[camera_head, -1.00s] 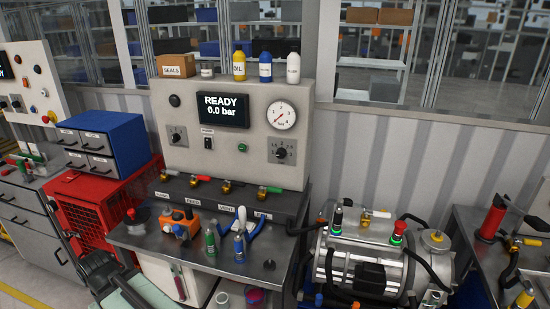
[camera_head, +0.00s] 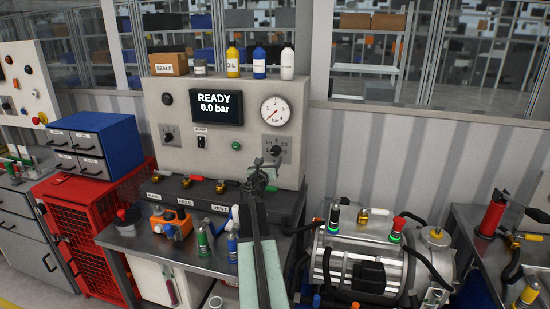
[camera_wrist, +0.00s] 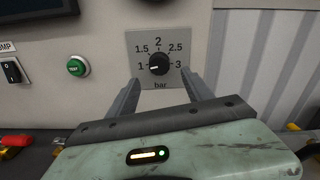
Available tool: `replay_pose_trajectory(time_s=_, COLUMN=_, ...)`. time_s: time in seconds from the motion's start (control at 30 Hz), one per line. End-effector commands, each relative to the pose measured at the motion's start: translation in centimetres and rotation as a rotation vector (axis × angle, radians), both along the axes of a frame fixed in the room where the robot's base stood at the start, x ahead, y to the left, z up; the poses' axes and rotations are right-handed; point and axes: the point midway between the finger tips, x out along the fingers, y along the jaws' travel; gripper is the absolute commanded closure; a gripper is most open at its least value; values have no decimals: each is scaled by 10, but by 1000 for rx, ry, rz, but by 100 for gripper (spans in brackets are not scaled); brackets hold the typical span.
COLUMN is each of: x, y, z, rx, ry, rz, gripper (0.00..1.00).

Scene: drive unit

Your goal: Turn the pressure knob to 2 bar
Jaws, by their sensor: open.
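The pressure knob (camera_wrist: 159,64) is black and round on a grey plate (camera_wrist: 177,82) marked 1 to 3 bar. Its white mark points left, near the 1. In the head view the knob (camera_head: 272,145) sits on the panel's right side, below the gauge (camera_head: 275,111). My gripper (camera_wrist: 162,80) is open, with one finger low on each side of the knob in the wrist view. Nothing is between the fingers, and I see no contact. In the head view my gripper (camera_head: 263,178) is just below the knob. The display (camera_head: 216,108) reads READY 0.0 bar.
A green button (camera_wrist: 77,67) and a black pump switch (camera_wrist: 12,71) are left of the knob. Valves with coloured handles (camera_head: 190,182) line the ledge below. Bottles (camera_head: 259,62) stand on top of the panel. A motor pump (camera_head: 365,255) stands at the right.

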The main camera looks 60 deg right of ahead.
Motion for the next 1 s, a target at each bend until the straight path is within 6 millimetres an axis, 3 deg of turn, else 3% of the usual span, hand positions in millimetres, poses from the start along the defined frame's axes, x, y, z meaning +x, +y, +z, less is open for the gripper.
replay_pose_trajectory(time_s=0.17, x=4, y=-9, z=0, rx=2, ry=-3, rz=-1, gripper=41)
replay_pose_trajectory(time_s=0.53, x=23, y=-69, z=0, rx=3, ry=-5, rz=-2, gripper=41)
replay_pose_trajectory(time_s=0.83, x=23, y=-74, z=0, rx=4, ry=-6, rz=-2, gripper=41)
replay_pose_trajectory(time_s=1.0, x=23, y=-74, z=0, rx=4, ry=-6, rz=-3, gripper=88)
